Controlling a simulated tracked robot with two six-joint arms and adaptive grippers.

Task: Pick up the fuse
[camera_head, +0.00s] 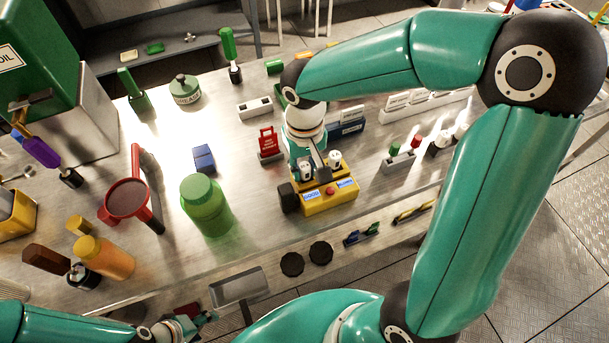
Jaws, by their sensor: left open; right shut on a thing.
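My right gripper (318,176) reaches down from the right arm onto the yellow box (330,202) with blue labels and a red button, near the table's front edge. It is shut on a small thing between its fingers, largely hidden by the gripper. I cannot make out the fuse clearly. A small white-topped piece (335,158) stands on the box beside the fingers. My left gripper (190,318) is open and low at the bottom edge, in front of the table and away from the box.
A green jar (206,206), a red funnel (127,198) and an orange bottle (106,258) stand to the left. A blue block (204,158) lies behind the jar. A small rack (398,164) with green and red pieces stands right of the box. Bare table lies between jar and box.

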